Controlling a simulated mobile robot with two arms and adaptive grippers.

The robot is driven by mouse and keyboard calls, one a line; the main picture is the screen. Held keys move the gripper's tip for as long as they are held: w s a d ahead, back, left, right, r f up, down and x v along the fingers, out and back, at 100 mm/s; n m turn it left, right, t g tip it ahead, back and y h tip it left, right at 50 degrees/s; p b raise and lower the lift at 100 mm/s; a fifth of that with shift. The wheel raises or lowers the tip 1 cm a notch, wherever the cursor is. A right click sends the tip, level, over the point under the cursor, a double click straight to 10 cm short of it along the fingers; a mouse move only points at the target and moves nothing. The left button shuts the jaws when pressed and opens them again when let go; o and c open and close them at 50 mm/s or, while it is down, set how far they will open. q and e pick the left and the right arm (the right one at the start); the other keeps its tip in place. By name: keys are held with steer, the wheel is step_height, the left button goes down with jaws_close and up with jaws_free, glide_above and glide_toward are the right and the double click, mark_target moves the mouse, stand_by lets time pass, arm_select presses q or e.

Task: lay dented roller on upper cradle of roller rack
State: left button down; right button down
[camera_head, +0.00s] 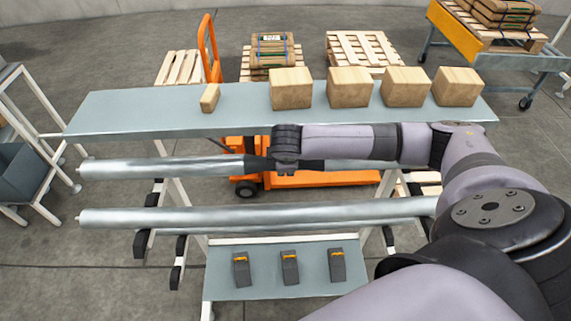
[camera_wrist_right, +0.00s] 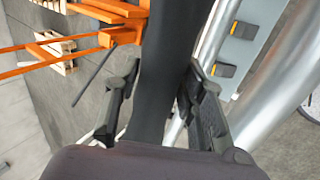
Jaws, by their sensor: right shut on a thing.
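A long silver roller (camera_head: 160,168) lies level across the head view, its middle at my right gripper (camera_head: 285,166). The gripper also shows in the wrist view (camera_wrist_right: 163,75), shut on a dark band (camera_wrist_right: 168,50) that I take to be this roller's middle. A second silver roller (camera_head: 270,214) lies below and nearer, roughly parallel; its right end is hidden by my arm. I cannot make out a dent on either. The roller rack has white legs (camera_head: 172,190) and black-tipped arms (camera_head: 158,192). I cannot tell whether the held roller touches a cradle. My left gripper is out of view.
A grey bench (camera_head: 140,112) behind the rollers carries several wooden blocks (camera_head: 291,88). A low shelf (camera_head: 262,284) in front holds three dark blocks (camera_head: 290,267). An orange pallet truck (camera_head: 320,180) stands beyond the rollers. A grey bin (camera_head: 22,175) is at left.

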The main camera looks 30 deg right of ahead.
steer(key=shift+w+d+f, duration=0.35)
steer(key=shift+w+f, duration=0.1)
steer(key=shift+w, duration=0.05)
steer(key=shift+s+f+b, duration=0.1)
steer(key=shift+f+b, duration=0.25)
steer(key=shift+f, duration=0.1)
steer(key=shift+w+f, duration=0.25)
steer(key=shift+f, duration=0.65)
steer(key=shift+s+a+f+b, duration=0.1)
steer(key=shift+f+b, duration=0.7)
steer(key=shift+f, duration=0.55)
